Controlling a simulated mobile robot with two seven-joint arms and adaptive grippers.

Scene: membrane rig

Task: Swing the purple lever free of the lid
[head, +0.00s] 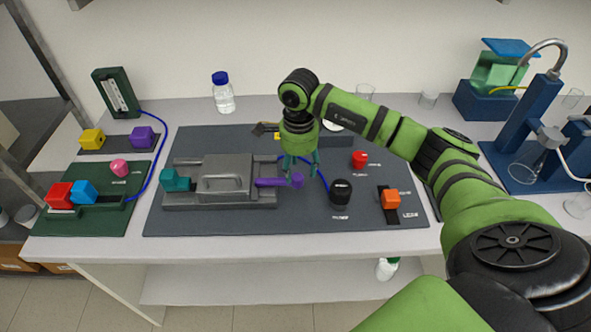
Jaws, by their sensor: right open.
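The purple lever (271,182) sticks out to the right from the right end of the grey lid (226,175). Its knob (297,180) is at its right end. The lid has a handle on top and sits on a grey base, with a teal block (175,180) at its left end. My right gripper (301,171) points down just above or beside the purple knob, with its fingers open. I cannot tell whether the fingers touch the knob. My left gripper is not in view.
A black knob (341,192), a red knob (359,158) and an orange block (390,199) stand right of the lever on the dark mat (290,220). A blue tube runs behind my gripper. The mat's front strip is clear.

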